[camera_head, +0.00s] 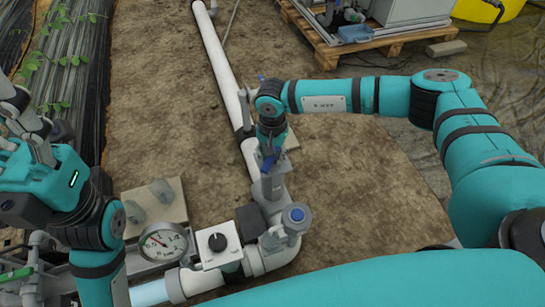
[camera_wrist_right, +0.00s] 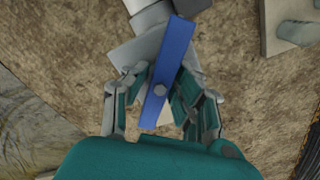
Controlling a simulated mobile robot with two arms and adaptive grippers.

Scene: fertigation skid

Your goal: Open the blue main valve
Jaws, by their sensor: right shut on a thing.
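The blue main valve lever (camera_wrist_right: 168,75) is a flat bar with a bolt through it, lying at a slant over a grey valve body (camera_wrist_right: 140,50) in the right wrist view. My right gripper (camera_wrist_right: 160,98) has its fingers on both sides of the lever and is shut on it. In the head view my right gripper (camera_head: 270,143) points down at the valve on the white pipe, and only a bit of the blue lever (camera_head: 270,158) shows. My left gripper (camera_head: 22,122) is raised at the left edge, away from the valve; its finger gap is unclear.
The white pipe (camera_head: 218,50) runs from the top down to the valve. Close below are a blue-capped fitting (camera_head: 296,216), a white box with a black knob (camera_head: 217,243) and a gauge (camera_head: 163,243). A pallet (camera_head: 345,45) stands at upper right. Bare soil (camera_head: 170,80) lies beside the pipe.

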